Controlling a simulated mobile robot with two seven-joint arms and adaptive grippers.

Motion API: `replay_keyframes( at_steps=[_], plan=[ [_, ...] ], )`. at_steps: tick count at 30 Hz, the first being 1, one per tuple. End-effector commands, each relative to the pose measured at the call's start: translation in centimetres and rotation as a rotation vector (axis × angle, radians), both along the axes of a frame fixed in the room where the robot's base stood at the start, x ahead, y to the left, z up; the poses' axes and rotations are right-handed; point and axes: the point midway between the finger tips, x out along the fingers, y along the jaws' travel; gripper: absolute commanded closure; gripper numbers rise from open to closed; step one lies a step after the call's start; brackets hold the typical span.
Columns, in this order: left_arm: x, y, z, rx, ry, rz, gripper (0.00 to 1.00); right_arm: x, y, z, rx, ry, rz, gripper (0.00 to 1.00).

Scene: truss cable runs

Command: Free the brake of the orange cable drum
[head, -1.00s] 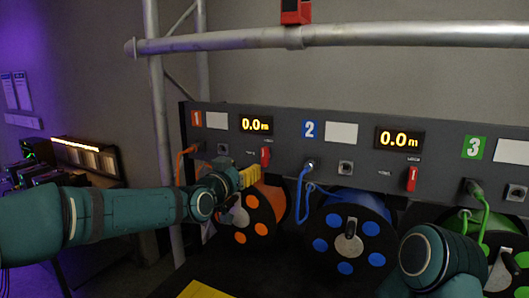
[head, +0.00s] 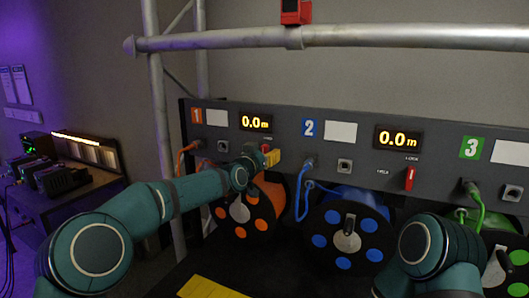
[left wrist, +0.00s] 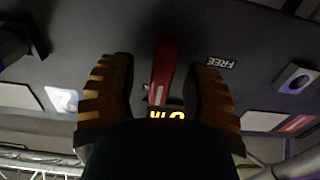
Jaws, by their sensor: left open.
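The orange cable drum (head: 263,212) hangs below the panel section marked 1. Its red brake lever (head: 266,148) shows only in part behind my left gripper (head: 271,159). In the left wrist view the red lever (left wrist: 162,72) stands between the two yellow-and-black fingers of my left gripper (left wrist: 160,90), with a gap on each side. The gripper is open around it. A FREE label (left wrist: 220,63) is printed beside the lever, past one finger. My right arm shows at the lower right of the head view, but its gripper does not.
The dark panel (head: 285,128) carries 0.0 m displays (head: 256,122). A blue drum (head: 345,228) and a green drum (head: 510,265) hang to the right. A second red lever (head: 409,180) stands at section 2. Orange (head: 183,152) and blue (head: 301,190) cables hang close to my left gripper.

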Motion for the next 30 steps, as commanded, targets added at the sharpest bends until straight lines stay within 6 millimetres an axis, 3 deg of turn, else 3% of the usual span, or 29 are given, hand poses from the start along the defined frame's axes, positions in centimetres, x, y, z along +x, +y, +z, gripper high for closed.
replay_keyframes(
  at_steps=[11, 15, 16, 30],
  plan=[
    [0.26, -0.14, -0.02, 0.0, 0.0, 0.0, 0.49, -0.02, -0.01, 0.08, 0.0, 0.0, 0.0, 0.53],
    [0.26, -0.13, -0.02, 0.0, 0.0, 0.0, 0.98, -0.02, -0.01, 0.08, 0.0, 0.0, 0.0, 0.53],
    [0.26, -0.13, -0.01, 0.0, 0.0, 0.0, 1.0, -0.02, -0.01, 0.08, 0.0, 0.0, 0.0, 0.53],
    [0.28, -0.08, 0.0, -0.024, 0.012, 0.001, 1.0, -0.02, 0.0, -0.17, 0.0, 0.0, 0.0, 0.53]
  ],
)
